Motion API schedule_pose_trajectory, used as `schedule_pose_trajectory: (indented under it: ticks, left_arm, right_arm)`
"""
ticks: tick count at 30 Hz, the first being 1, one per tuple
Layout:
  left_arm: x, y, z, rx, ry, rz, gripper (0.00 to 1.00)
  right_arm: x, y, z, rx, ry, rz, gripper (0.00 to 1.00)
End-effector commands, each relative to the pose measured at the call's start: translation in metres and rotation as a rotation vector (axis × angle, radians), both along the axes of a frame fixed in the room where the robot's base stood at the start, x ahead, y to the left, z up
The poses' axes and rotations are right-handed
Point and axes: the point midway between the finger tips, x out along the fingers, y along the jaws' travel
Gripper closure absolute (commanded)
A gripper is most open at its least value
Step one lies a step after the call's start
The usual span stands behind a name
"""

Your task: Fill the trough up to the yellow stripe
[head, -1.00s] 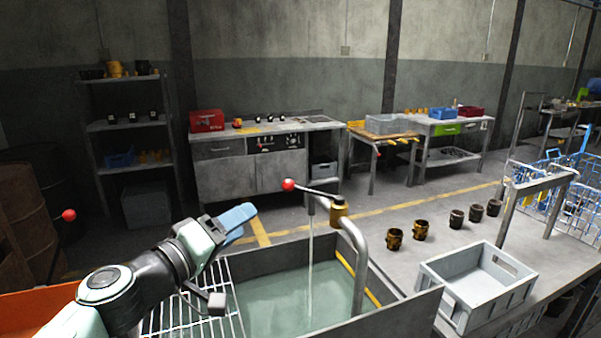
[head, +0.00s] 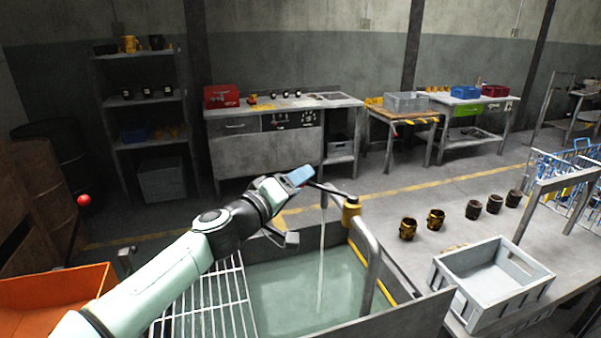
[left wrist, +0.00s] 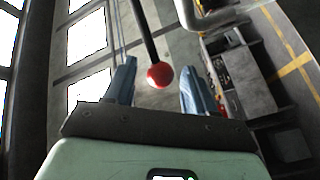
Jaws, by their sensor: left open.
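The grey trough (head: 425,312) holds greenish water (head: 290,290). A thin stream (head: 320,262) runs into it from the tap (head: 351,208), which has a brass body and a dark lever. The yellow stripe (head: 357,252) runs along the inner right wall, and the water surface looks below it. My left gripper (head: 301,176) is open at the lever's end. In the left wrist view the lever's red ball (left wrist: 160,76) sits between its open fingers, with gaps at both sides. In the head view the gripper hides this ball. My right gripper is not in view.
A wire rack (head: 205,300) lies over the trough's left part, beside an orange bin (head: 60,290). On the right bench stand a grey crate (head: 490,285) and several dark and brass cups (head: 436,219). Another red ball (head: 83,200) stands at the left near the drums.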

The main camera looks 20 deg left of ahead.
Motion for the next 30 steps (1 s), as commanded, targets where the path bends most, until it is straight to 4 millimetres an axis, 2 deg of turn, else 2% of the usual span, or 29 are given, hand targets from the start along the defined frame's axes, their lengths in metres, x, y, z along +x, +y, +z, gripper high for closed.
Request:
schedule_pose_trajectory:
  ticks: [6, 14, 19, 20, 30]
  left_arm:
    - [0.0142, -0.006, 0.0007, -0.001, 0.0, -0.001, 0.45]
    - [0.0149, -0.0062, -0.0003, 0.0, 0.0, 0.0, 0.45]
    - [0.0147, -0.006, -0.0003, -0.001, 0.0, 0.0, 0.97]
    - [0.0147, -0.006, -0.0003, -0.001, 0.0, 0.0, 1.0]
    - [0.0153, -0.0106, -0.0003, -0.001, 0.0, 0.004, 1.0]
  right_arm:
    - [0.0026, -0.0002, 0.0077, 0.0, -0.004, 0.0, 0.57]
    - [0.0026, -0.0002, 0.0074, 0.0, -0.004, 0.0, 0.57]
    - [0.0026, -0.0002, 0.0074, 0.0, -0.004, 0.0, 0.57]
    - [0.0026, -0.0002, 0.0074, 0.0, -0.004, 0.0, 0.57]
    - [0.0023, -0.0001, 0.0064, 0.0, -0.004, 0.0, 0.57]
